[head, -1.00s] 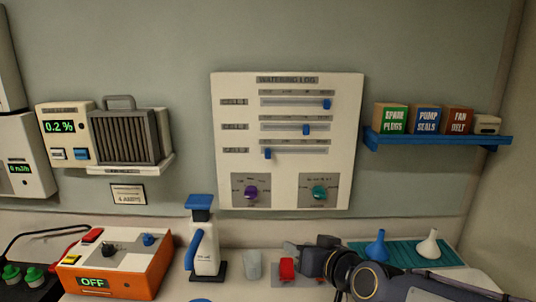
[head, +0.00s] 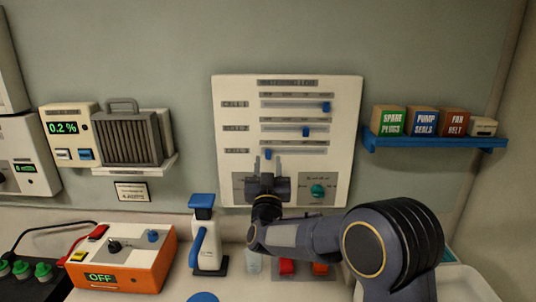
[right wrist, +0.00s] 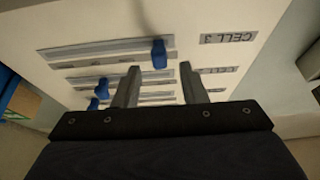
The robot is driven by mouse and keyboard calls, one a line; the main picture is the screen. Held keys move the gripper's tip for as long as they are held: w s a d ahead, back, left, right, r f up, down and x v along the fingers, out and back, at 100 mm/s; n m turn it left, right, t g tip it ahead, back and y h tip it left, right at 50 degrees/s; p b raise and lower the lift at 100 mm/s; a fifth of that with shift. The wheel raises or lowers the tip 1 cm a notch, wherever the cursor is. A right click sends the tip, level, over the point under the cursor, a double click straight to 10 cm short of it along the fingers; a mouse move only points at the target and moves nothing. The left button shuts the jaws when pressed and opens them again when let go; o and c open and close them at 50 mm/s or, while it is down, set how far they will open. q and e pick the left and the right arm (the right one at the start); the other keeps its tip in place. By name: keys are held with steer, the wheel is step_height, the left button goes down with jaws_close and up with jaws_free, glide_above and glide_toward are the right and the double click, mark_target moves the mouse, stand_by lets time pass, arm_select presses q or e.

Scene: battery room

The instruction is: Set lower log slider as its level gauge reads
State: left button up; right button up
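The white log board (head: 225,110) on the wall has three horizontal sliders with blue handles. The lower slider handle (head: 268,154) is near the left end of its track; the middle handle (head: 305,132) and the upper handle (head: 326,107) are farther right. My right gripper (head: 266,162) is open and empty in front of the board, just below the lower handle. In the right wrist view the handle labelled CELL 3 (right wrist: 159,53) lies beyond the gap between the parted fingers (right wrist: 160,80). My left gripper is out of view. I cannot make out the level gauge.
A teal knob (head: 317,191) is right of my gripper; the purple knob is hidden behind it. A blue shelf (head: 430,143) with boxes is at right.

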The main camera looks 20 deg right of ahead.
mark_target(268, 153)
steer(key=shift+p+x, duration=0.3)
steer(key=shift+x, duration=0.9)
jaws_close()
